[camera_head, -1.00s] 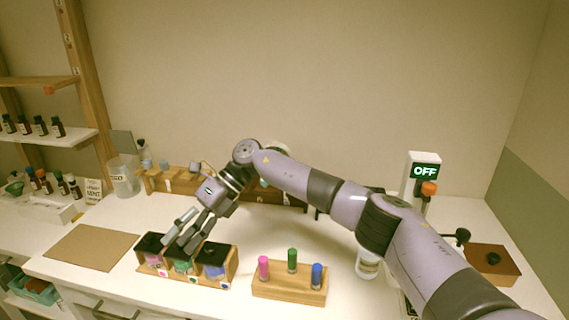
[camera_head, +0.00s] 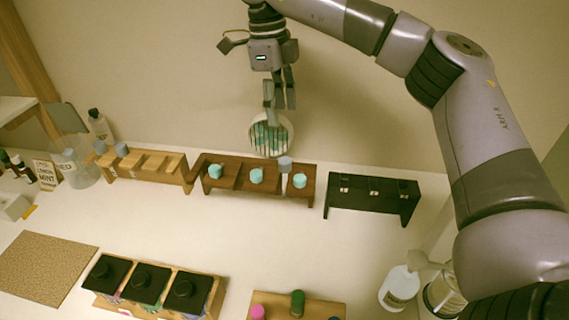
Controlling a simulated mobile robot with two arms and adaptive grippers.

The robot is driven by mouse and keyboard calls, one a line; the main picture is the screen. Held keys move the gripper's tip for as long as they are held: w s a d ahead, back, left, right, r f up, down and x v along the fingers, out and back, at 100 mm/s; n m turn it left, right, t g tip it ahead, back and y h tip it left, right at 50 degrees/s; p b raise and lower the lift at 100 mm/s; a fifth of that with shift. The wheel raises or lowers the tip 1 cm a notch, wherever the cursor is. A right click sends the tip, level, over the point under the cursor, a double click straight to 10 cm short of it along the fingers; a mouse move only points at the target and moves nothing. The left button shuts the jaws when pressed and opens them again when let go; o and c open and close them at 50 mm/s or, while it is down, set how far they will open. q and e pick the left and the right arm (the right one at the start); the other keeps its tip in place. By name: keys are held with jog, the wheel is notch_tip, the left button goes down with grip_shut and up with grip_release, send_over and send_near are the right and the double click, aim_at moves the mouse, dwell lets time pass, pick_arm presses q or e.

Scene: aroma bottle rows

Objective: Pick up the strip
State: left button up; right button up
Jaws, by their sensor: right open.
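A thin pale strip (camera_head: 285,183) with a grey block on top stands upright in the dark brown rack (camera_head: 230,186), near its right end. Several turquoise round caps sit along the same rack. My right gripper (camera_head: 278,105) hangs pointing down above and behind this rack, with its fingers apart and nothing seen between them. Its fingertips overlap a round white-rimmed thing (camera_head: 283,143) with dark and turquoise stripes; I cannot tell whether they touch. My left gripper is out of view.
A light wooden rack (camera_head: 180,180) with two grey-topped pieces stands left. A black rack (camera_head: 372,205) stands right. Black-topped boxes (camera_head: 147,280) and a wooden block (camera_head: 325,308) with coloured caps are in front. White bottles stand at right. The middle of the counter is clear.

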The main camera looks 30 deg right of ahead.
jog(key=p, duration=0.1)
send_over(285, 160)
jog(key=f, duration=0.4)
jog(key=w+f, duration=0.1)
jog(key=f, duration=0.1)
jog(key=shift+f, duration=0.25)
jog(key=shift+s+f+p, duration=0.15)
jog(key=shift+f+p, duration=0.15)
jog(key=shift+f, duration=0.55)
jog(key=f, duration=0.1)
jog(key=f+p, duration=0.2)
jog(key=shift+s+f, duration=0.3)
jog(key=shift+f, duration=0.45)
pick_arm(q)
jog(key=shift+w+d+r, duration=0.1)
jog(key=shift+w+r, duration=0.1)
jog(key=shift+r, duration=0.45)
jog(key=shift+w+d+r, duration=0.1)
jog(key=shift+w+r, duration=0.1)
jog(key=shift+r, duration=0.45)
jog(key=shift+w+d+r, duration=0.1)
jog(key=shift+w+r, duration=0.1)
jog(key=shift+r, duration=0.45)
pick_arm(e)
jog(key=c, duration=1)
jog(key=shift+r, duration=0.1)
